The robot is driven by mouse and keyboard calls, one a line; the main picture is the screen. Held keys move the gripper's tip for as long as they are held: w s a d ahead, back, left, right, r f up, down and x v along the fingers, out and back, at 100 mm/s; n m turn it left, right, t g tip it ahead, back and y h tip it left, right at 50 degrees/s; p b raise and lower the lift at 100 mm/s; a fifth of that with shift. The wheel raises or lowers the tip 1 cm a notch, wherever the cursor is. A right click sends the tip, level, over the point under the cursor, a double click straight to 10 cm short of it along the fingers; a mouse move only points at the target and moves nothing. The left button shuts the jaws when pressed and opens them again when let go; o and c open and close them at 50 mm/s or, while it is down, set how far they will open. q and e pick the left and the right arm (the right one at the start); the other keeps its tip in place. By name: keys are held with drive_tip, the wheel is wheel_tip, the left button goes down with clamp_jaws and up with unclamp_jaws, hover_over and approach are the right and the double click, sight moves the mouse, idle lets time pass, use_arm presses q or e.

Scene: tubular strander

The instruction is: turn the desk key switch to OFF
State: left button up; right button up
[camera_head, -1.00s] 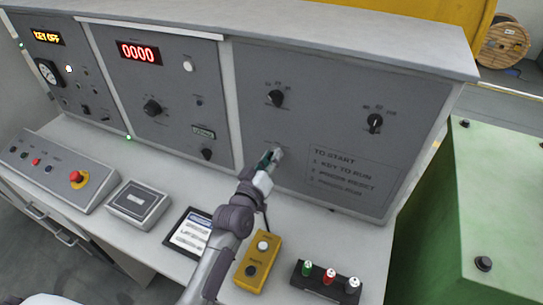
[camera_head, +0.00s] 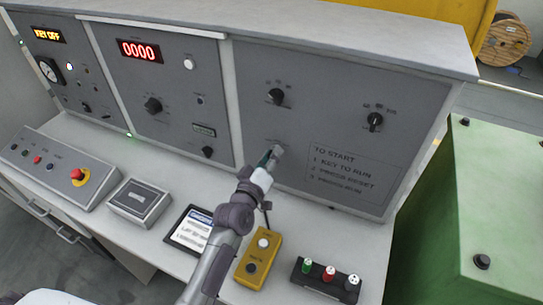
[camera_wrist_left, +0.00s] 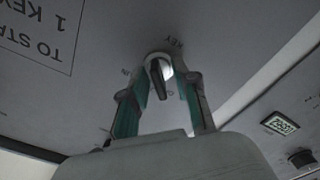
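The desk key switch (camera_wrist_left: 158,75), a round pale collar with a dark key, is on the grey panel, under a label reading KEY in the left wrist view. In the head view my gripper hides it. My left gripper (camera_wrist_left: 166,88), with green-lined fingers, reaches up to the panel with one fingertip on each side of the key. A gap shows between the key and the right-hand finger; I cannot tell whether the other finger touches. The left gripper also shows in the head view (camera_head: 272,156). My right gripper is not in view.
Two dark selector knobs (camera_head: 276,97) (camera_head: 375,121) are higher on the panel. A green cabinet (camera_head: 490,200) stands at right.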

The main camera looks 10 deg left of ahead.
use_arm(q)
drive_tip(key=s+a, duration=0.2)
drive_tip(key=s, duration=0.9)
drive_tip(key=shift+s+a, duration=0.15)
drive_tip(key=shift+s, duration=0.25)
drive_tip(key=shift+s+f, duration=0.1)
